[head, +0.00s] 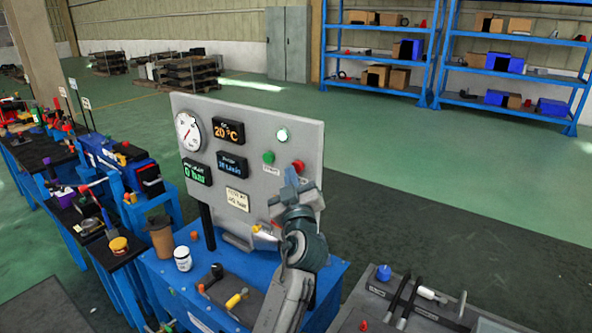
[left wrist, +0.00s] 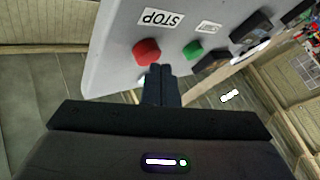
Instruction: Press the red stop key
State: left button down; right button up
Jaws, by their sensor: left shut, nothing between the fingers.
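The red stop key (head: 298,165) is on the grey upright panel (head: 313,140), right of the green key (head: 268,157). In the left wrist view the red key (left wrist: 147,52) shows large beside an upside-down STOP label (left wrist: 160,18), with the green key (left wrist: 193,49) to its right. My left gripper (head: 291,178) is in front of the panel, just below the red key in the head view. Its fingers (left wrist: 160,70) are shut and empty, with tips close to the red key. I cannot tell whether they touch it. My right gripper is not in view.
The panel also carries a round gauge (head: 188,131) and several dark displays. It stands on a blue bench (head: 180,290) with a brown cup (head: 160,237), a white jar (head: 182,259) and small parts. A tool tray (head: 430,318) lies at the lower right.

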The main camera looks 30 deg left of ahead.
pick_arm(q)
jog(key=shift+w+b, duration=0.45)
jog(key=shift+b, duration=0.05)
dwell(0.6)
dwell(0.3)
jog(key=shift+s, duration=0.9)
jog(key=s, duration=0.5)
jog(key=shift+a+b, duration=0.25)
jog(key=shift+b, duration=0.15)
